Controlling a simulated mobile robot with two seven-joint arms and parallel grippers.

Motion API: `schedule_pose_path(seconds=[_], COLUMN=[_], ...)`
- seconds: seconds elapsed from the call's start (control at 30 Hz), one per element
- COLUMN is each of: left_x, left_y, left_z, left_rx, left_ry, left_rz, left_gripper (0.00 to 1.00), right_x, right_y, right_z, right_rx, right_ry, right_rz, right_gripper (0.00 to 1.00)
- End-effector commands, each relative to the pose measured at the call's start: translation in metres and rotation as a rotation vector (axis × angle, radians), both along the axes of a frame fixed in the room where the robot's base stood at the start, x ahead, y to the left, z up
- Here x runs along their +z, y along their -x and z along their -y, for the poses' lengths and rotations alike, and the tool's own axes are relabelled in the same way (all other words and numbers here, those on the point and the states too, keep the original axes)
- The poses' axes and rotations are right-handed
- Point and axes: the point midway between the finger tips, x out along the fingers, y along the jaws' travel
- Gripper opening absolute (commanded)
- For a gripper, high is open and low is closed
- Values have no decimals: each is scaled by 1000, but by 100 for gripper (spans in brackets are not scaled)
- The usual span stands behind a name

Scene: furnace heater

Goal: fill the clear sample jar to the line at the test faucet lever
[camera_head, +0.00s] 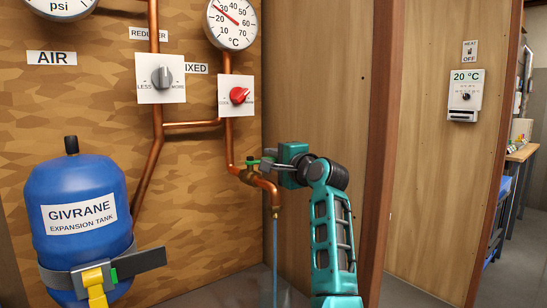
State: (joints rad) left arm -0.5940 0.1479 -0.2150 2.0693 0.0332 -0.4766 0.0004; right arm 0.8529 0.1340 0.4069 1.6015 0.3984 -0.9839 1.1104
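The test faucet (262,186) is a brass and copper tap on the pipe, with its spout pointing down. A thin bluish stream of water (275,255) runs from the spout. A small green lever (253,162) shows at the top of the faucet. My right gripper (262,166) is at this lever, with its dark fingers beside or around it; whether they are closed on it is too small to tell. A faint clear shape under the stream at the bottom edge may be the sample jar, but its line and water level cannot be made out. My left gripper is out of view.
A blue expansion tank (80,185) with a grey strap and a yellow part stands at the left. Copper pipes, a red knob (239,95), a grey knob (162,77) and a dial thermometer (232,22) are on the wood wall. A wooden post (380,150) stands right of my arm.

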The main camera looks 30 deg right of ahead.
Motion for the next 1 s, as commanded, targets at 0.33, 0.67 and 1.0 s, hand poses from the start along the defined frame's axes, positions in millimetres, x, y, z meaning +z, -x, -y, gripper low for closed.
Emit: schedule_pose_path(seconds=[0.33, 0.67, 1.0], left_x=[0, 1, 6], left_y=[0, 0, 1], left_z=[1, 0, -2], left_rx=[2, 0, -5], left_ry=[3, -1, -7], left_rz=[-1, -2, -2], left_gripper=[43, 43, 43], right_x=[0, 0, 0], right_y=[0, 19, 83], right_z=[0, 0, -3], right_rx=[1, 0, -1], right_ry=[0, 2, 2], right_rz=[0, 1, 0], right_gripper=[38, 38, 38])
